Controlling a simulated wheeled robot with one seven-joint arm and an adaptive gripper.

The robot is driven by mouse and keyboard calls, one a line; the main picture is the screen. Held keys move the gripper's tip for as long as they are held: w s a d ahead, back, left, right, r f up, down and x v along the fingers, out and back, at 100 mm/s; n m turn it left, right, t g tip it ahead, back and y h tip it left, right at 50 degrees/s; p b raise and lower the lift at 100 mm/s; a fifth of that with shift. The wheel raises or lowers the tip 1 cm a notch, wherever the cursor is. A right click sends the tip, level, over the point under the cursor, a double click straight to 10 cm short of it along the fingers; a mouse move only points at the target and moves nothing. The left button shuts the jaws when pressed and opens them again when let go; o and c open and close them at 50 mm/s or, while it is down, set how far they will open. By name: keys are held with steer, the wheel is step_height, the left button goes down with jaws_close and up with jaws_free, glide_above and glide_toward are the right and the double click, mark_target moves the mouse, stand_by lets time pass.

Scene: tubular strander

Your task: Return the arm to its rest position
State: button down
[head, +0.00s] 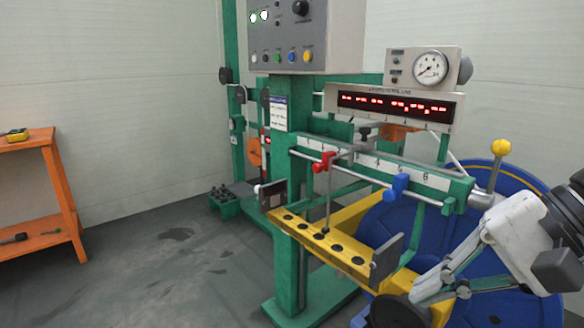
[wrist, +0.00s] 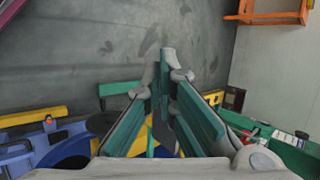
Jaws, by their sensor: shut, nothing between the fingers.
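My arm (head: 515,230) reaches in from the right edge of the head view, bent, with its white link in front of the blue reel (head: 390,225). Its lower end is near the right end of the yellow bar, low in the picture; I cannot tell from this view whether they touch. In the wrist view my gripper (wrist: 167,62) points toward the grey floor (wrist: 85,45). Its fingers come together at the tips and hold nothing.
The green strander frame (head: 290,235) carries a control box (head: 305,35), a red display (head: 395,103) and a gauge (head: 430,67). The yellow bar (head: 330,243) with dark holes juts forward. An orange shelf (head: 58,190) stands left.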

steer(key=s+d+f+n+g+h, duration=0.1)
steer(key=s+f+n+g+h, duration=0.2)
steer(key=s, duration=0.4)
steer(key=s+d+f+n+h, duration=0.1)
steer(key=s+f+n+h, duration=0.35)
steer(key=s, duration=0.25)
step_height(320, 180, up, 34)
steer(key=t+p, duration=0.3)
steer(key=p, duration=2.8)
steer(key=shift+n+t, duration=0.3)
steer(key=shift+n, duration=0.05)
